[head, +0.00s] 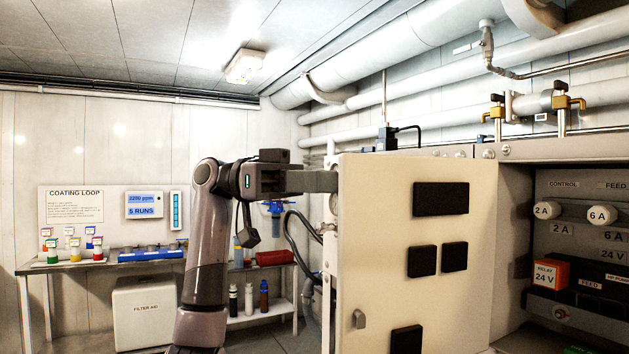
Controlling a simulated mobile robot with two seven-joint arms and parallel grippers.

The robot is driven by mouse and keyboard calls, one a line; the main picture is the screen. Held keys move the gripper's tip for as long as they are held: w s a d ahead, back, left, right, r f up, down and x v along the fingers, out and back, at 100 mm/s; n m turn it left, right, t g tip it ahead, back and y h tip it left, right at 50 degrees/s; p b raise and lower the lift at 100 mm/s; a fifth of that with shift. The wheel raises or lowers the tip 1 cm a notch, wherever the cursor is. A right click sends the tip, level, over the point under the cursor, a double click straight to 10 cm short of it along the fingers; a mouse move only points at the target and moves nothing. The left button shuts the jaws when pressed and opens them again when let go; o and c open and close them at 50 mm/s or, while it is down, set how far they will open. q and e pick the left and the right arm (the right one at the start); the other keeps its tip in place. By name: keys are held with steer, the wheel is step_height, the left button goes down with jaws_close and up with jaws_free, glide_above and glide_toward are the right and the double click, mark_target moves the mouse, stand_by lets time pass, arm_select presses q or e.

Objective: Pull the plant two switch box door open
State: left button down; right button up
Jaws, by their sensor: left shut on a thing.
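The switch box door (378,275) is a cream panel with black rectangular pads on the face toward me and a small grey latch low near its left edge. It stands swung out from the grey box (560,150), and the inside of the box shows to its right. My left gripper (322,181) is shut at the door's upper left edge. The far side of the door hides what part of it the fingertips hold. My right gripper is not in view.
Inside the box are white 2 A (546,210) and 6 A fuses (602,215) and an orange relay (550,273). A bench (75,268) with bottles and a blue tray stands at the back left. Pipes run overhead. A hose (298,230) hangs behind the door.

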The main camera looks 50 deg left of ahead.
arm_select(q)
steer(key=shift+w, duration=0.5)
steer(key=c, duration=1.3)
jaws_free()
steer(key=shift+o, duration=0.5)
steer(key=shift+w+d, duration=0.25)
steer(key=shift+w, duration=0.05)
steer(key=shift+s, duration=0.1)
steer(key=shift+t, duration=0.3)
steer(key=b+v, duration=0.1)
steer(key=v, duration=0.6)
steer(key=shift+s+a, duration=0.15)
steer(key=shift+s, duration=0.1)
